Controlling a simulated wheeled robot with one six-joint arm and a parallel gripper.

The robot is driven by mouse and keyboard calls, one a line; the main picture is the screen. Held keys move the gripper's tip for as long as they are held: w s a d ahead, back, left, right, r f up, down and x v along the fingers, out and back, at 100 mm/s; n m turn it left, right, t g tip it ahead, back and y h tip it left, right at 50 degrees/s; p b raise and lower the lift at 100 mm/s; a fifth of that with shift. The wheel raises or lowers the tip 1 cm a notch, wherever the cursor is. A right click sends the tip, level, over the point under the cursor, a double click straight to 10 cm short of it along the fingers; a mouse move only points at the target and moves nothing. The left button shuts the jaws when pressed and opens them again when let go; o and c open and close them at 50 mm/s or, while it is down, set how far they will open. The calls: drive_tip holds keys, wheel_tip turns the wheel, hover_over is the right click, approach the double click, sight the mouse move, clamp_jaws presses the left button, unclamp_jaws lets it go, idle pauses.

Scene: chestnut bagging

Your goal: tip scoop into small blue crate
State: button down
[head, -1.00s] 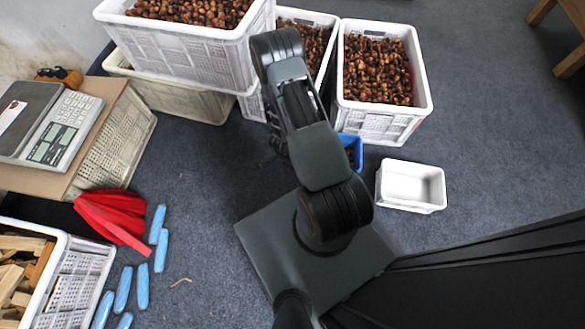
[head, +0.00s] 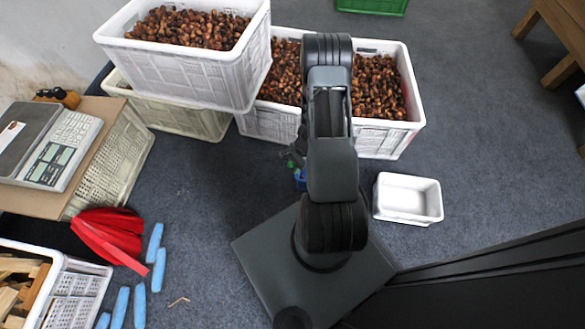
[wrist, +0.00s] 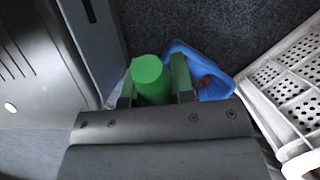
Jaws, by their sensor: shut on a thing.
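My gripper (wrist: 153,85) is shut on the green handle of the scoop (wrist: 151,76), whose round end points to the camera.
White crates of chestnuts (head: 395,136) stand behind my arm; another (head: 180,70) is stacked at left. An empty white tub (head: 407,213) is on the right. Scale (head: 62,150), red bag (head: 108,232) and blue packets (head: 158,270) are left.

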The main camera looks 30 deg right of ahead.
drive_tip(key=d+r+y+p, duration=0.1)
drive_tip(key=d+r+y, duration=0.3)
drive_tip(key=d+r, duration=0.1)
drive_tip(key=shift+r+p, duration=0.2)
drive_tip(key=shift+p, duration=0.15)
drive_tip(key=shift+d+r+y+b, duration=0.35)
drive_tip(key=shift+d+r+y, duration=0.3)
drive_tip(key=shift+d, duration=0.2)
drive_tip(key=shift+d+r+y+b, duration=0.35)
drive_tip(key=shift+d+r+y, duration=0.15)
drive_tip(key=shift+d+y, duration=0.25)
drive_tip(key=shift+w, duration=0.1)
